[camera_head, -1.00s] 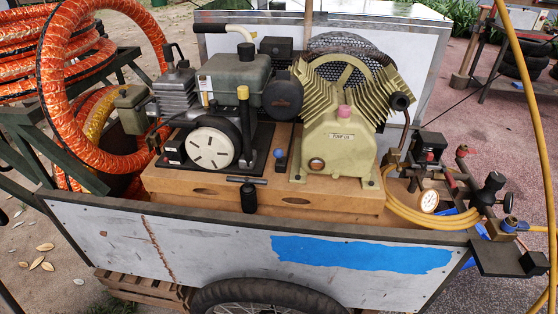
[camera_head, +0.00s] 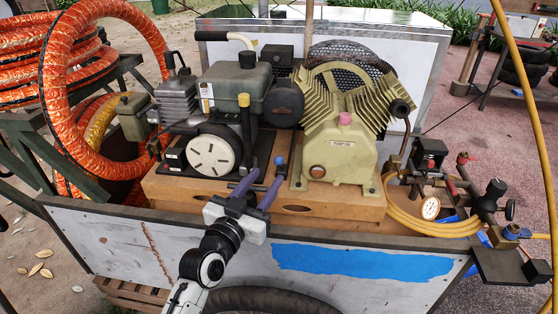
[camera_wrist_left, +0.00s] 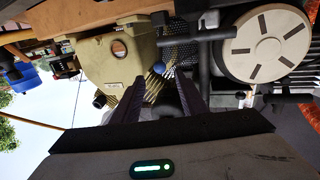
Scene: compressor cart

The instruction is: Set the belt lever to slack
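My left gripper (camera_head: 258,186) reaches over the cart's front wall, its two purple-grey fingers apart. In the left wrist view the open fingers (camera_wrist_left: 160,98) have a dark rounded thing (camera_wrist_left: 172,100) between them, probably the black grip at the front of the wooden base; contact cannot be told. No label marks the belt lever. My right gripper is out of view.
The engine with a white slotted disc (camera_head: 211,156) is at left, the yellow-green pump (camera_head: 340,150) at right. Both stand on the wooden base (camera_head: 340,205). A gauge (camera_head: 430,208), valves and a yellow hose are farther right. The cart's front wall (camera_head: 120,250) runs below my arm.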

